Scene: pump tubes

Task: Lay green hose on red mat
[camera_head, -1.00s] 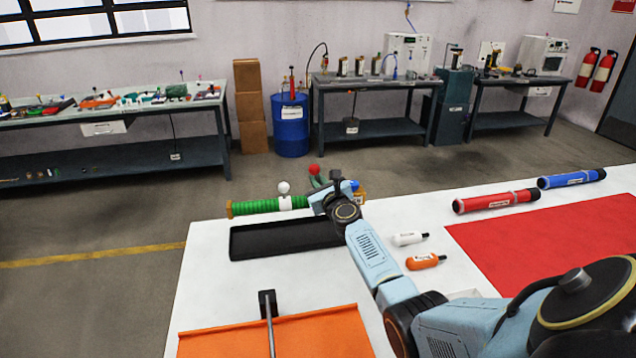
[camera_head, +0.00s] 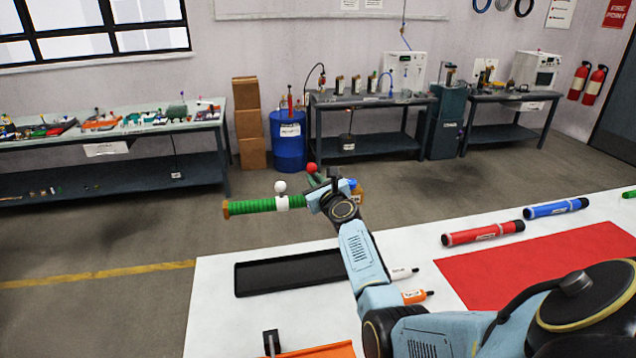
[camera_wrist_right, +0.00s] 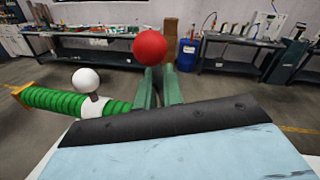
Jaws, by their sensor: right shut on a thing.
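The green ribbed hose (camera_head: 255,206) has brown ends, a white collar and a white ball on a stem. It is in the air beyond the far edge of the black tray in the head view. My right gripper (camera_head: 320,182) is shut on it, hiding its middle. A red ball (camera_head: 312,168) and a blue ball (camera_head: 352,184) show by the gripper. In the right wrist view the hose (camera_wrist_right: 62,102) sticks out to the left of the gripper (camera_wrist_right: 158,88). The red mat (camera_head: 540,268) lies on the white table at right, partly hidden by my arm. My left gripper is out of view.
The black tray (camera_head: 250,288) shows no contents. A red tube (camera_head: 483,233) and a blue tube (camera_head: 556,208) lie beyond the mat. A white bottle (camera_head: 402,274) and an orange bottle (camera_head: 415,296) lie by my arm. An orange mat (camera_head: 325,350) is at the front.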

